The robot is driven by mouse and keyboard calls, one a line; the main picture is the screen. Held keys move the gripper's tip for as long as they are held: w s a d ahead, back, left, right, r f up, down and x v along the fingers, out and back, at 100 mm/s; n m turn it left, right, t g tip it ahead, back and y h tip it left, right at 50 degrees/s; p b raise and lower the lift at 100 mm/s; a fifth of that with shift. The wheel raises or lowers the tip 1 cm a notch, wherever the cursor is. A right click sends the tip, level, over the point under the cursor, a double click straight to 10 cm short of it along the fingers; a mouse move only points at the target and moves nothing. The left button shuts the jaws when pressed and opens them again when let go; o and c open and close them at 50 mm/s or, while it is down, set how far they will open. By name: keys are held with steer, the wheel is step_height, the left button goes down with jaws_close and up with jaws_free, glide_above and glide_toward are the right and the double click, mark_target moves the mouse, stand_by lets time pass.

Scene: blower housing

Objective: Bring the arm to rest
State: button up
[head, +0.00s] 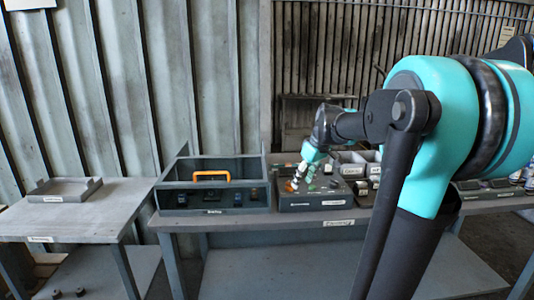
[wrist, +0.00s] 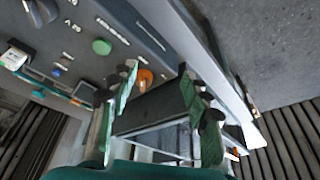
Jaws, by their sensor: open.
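My arm reaches from the right of the head view toward the middle of the bench, with its elbow bent. My gripper (head: 306,172) is small there and points down over the dark control box (head: 322,202). In the wrist view my gripper (wrist: 157,80) shows its two green-padded fingers spread apart, with nothing held between them. A green round button (wrist: 102,47) and an orange knob (wrist: 145,77) show there, the knob near the left finger. I cannot tell whether the finger touches it.
A grey open-topped housing (head: 173,196) with an orange handle (head: 212,175) stands left of the control box. Labelled bins (head: 351,171) stand behind and right. A side table (head: 90,222) at left holds a shallow tray (head: 65,190); most of its top is clear.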

steer(key=s+f+m+h, duration=0.2)
steer(key=s+f+m, duration=0.5)
steer(key=s+f, duration=1.4)
steer(key=shift+s+d+f+t+h, duration=0.15)
steer(key=shift+s+d+t+h, duration=0.2)
steer(key=shift+s, duration=0.4)
